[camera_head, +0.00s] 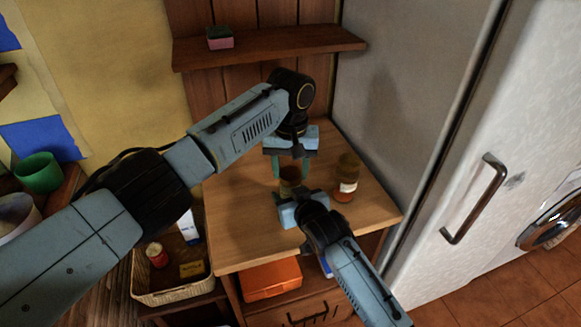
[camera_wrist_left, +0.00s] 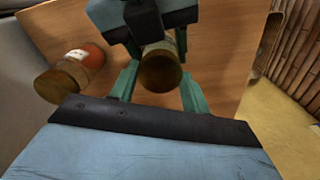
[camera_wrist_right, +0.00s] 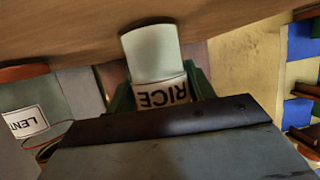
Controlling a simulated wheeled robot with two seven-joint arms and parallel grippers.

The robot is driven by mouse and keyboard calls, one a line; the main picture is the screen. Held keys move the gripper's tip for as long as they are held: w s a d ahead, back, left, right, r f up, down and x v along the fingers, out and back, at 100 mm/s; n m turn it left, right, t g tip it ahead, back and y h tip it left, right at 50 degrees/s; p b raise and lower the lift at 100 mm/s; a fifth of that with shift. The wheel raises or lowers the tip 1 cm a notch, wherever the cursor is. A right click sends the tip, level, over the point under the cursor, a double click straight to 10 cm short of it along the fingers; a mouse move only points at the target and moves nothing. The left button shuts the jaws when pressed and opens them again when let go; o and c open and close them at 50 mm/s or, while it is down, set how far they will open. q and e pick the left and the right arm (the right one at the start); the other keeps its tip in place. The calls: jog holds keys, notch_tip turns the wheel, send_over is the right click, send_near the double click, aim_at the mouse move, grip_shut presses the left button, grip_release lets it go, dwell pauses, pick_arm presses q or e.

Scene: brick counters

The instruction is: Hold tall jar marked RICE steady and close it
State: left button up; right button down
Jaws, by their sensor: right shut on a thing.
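The tall RICE jar (camera_wrist_right: 150,52) is pale, with a white label reading RICE, and stands on the wooden counter. Its brown round top (camera_wrist_left: 160,74) faces the left wrist camera; I cannot tell how the lid sits. My right gripper (camera_head: 297,196) is shut on the jar's body, one finger on each side in the right wrist view (camera_wrist_right: 163,88). My left gripper (camera_head: 290,166) is above the jar, pointing down. Its green fingers (camera_wrist_left: 160,92) are open on both sides of the jar's top, with gaps between.
A second jar (camera_head: 346,178), labelled LENT..., stands close on the right, also in the left wrist view (camera_wrist_left: 70,76). A shelf (camera_head: 270,45) holds a small sponge (camera_head: 220,38) behind. A basket (camera_head: 172,293) and an orange box (camera_head: 271,279) are below. The counter's front left is clear.

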pick_arm(q)
jog(key=shift+c, duration=1)
jog(key=shift+m, duration=0.8)
jog(key=o, duration=1.2)
jog(key=shift+c, duration=0.2)
notch_tip(320, 180, up, 12)
